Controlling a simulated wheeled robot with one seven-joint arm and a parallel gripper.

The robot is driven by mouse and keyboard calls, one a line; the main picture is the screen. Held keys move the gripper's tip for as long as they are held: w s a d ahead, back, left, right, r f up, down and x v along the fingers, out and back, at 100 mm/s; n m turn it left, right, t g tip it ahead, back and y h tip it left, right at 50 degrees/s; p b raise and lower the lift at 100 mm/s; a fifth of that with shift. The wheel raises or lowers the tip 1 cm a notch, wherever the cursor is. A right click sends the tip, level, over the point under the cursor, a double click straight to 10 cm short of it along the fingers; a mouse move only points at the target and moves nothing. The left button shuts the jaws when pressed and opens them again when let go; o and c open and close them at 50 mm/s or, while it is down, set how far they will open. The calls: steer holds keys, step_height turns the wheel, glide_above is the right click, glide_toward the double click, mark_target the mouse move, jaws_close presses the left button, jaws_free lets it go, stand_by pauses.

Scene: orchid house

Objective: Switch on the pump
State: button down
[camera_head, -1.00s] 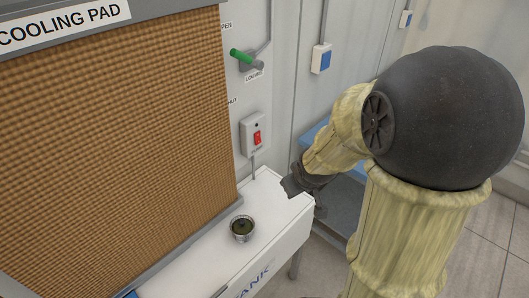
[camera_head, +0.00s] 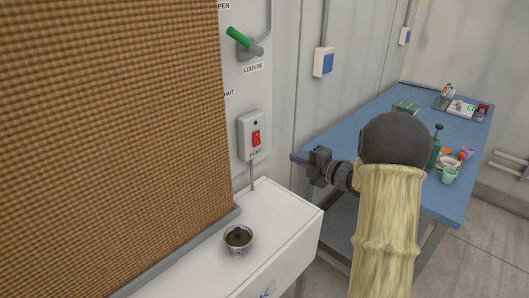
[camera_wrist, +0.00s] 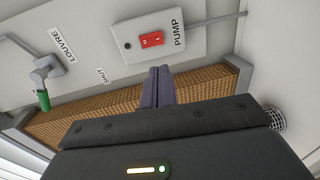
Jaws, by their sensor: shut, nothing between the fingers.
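The pump switch is a red rocker (camera_head: 256,138) on a pale box (camera_head: 245,130) on the wall. A small dark dot sits above the rocker, and I cannot tell which way the rocker is tipped.
The green-handled louvre lever (camera_head: 239,38) is above the switch. The brown cooling pad (camera_head: 110,130) is to the left. The white tank (camera_head: 285,215) below bears a small round cup (camera_head: 238,240). A blue bench (camera_head: 375,125) with several small objects stands behind my arm.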

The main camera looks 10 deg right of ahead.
mark_target(258, 144)
steer(key=p+x, duration=0.2)
steer(key=x, duration=1.1)
steer(key=shift+w+a, duration=0.2)
steer(key=shift+w, duration=0.15)
steer(key=shift+w+a, duration=0.1)
steer(key=shift+w, duration=0.05)
steer(key=shift+f, duration=0.1)
steer(key=shift+w+a+f+b, duration=0.1)
steer(key=shift+f+b, duration=0.15)
steer(key=shift+b, duration=0.65)
steer(key=shift+r, duration=0.25)
